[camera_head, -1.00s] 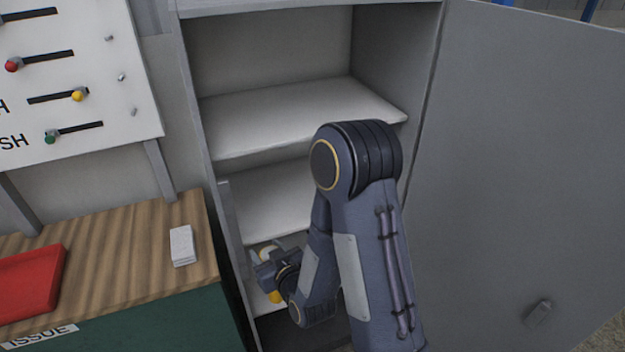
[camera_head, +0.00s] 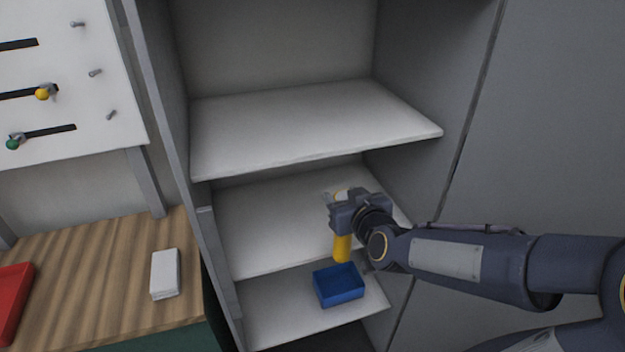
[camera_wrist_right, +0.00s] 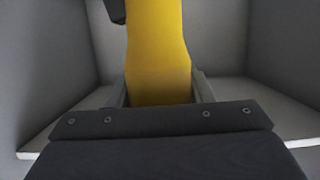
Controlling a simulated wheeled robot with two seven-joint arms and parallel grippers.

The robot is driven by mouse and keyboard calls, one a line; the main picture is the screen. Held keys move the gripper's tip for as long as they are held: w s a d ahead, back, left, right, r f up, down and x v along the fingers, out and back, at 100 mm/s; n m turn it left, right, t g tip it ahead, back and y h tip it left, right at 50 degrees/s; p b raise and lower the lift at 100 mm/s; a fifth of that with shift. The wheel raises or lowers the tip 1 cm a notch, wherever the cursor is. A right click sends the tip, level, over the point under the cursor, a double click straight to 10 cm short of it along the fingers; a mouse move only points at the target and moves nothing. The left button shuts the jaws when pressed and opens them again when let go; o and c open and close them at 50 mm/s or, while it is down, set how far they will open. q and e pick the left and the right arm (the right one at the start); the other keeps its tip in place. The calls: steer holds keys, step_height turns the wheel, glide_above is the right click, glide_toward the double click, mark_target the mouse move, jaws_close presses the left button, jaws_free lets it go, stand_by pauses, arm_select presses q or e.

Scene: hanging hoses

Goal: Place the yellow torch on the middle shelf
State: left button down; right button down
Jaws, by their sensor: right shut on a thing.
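The yellow torch (camera_head: 342,248) is upright in my right gripper (camera_head: 345,212), which is shut around its body. In the head view its lower end overlaps the front edge of the middle shelf (camera_head: 265,225), and it appears just in front of that shelf; no contact shows. Part of its pale head shows above the jaws. In the right wrist view the torch (camera_wrist_right: 158,55) fills the space between the fingers. The middle shelf's visible surface is bare. My left gripper is not in view.
The top shelf (camera_head: 300,125) overhangs from above and is empty. A blue bin (camera_head: 338,286) stands on the lower shelf (camera_head: 270,312). Cabinet walls close in on both sides. A wooden bench (camera_head: 100,280) with a white box (camera_head: 165,273) and red tray (camera_head: 12,300) is at left.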

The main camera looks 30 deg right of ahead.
steer(key=r+p+x, duration=0.2)
steer(key=x, duration=1.2)
steer(key=shift+w+d+r, duration=0.3)
steer(key=shift+w+d, duration=0.05)
steer(key=shift+w, duration=0.35)
steer(key=shift+f, duration=0.1)
steer(key=shift+f, duration=0.1)
steer(key=c, duration=0.7)
jaws_free()
